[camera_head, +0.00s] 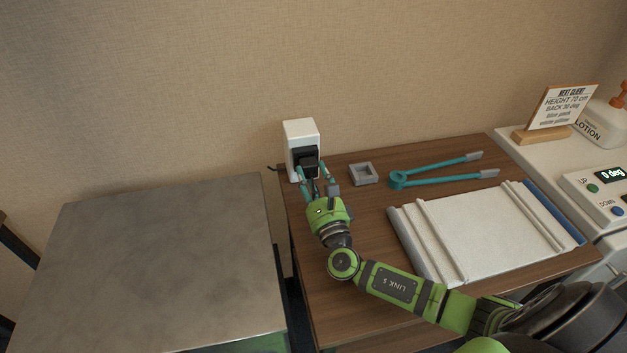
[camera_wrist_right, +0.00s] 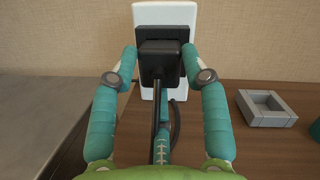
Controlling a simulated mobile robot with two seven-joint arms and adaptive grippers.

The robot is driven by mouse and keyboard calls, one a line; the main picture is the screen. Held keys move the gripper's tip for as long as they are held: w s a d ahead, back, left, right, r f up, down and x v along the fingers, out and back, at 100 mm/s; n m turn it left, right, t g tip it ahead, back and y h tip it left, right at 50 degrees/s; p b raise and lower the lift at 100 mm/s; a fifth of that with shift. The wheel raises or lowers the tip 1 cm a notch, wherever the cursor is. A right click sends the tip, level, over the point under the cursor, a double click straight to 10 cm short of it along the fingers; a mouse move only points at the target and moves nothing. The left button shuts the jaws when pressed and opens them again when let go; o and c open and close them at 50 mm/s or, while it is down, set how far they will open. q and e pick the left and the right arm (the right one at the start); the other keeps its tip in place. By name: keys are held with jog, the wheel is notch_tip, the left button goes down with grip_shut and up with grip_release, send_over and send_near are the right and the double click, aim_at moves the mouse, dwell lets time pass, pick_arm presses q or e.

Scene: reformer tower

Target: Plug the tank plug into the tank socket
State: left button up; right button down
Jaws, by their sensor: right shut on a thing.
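The tank socket (camera_head: 300,133) is a white upright block at the back left corner of the wooden table; it also shows in the right wrist view (camera_wrist_right: 164,15). The black tank plug (camera_wrist_right: 160,63) is in front of the socket's dark face, with its cable hanging down. My right gripper (camera_head: 313,173) is shut on the plug, one teal finger on each side, as the right wrist view (camera_wrist_right: 159,62) shows. The plug hides the socket opening, so I cannot tell how deep it sits. My left gripper is not in view.
A small grey square tray (camera_head: 364,174) and teal tongs (camera_head: 440,172) lie right of the socket. A white padded mat (camera_head: 480,235) covers the table's right part. A grey metal-topped table (camera_head: 160,260) stands left, across a gap. A sign (camera_head: 562,107) stands at the right.

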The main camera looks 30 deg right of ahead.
jog(key=shift+w, duration=0.3)
jog(key=c, duration=0.5)
grip_release()
jog(key=shift+c, duration=0.2)
jog(key=shift+s+f, duration=0.1)
jog(key=shift+s, duration=0.1)
jog(key=r+v, duration=0.1)
jog(key=v, duration=1)
jog(key=r+v, duration=0.1)
jog(key=v, duration=0.4)
jog(key=shift+s+r, duration=0.25)
jog(key=shift+s, duration=0.25)
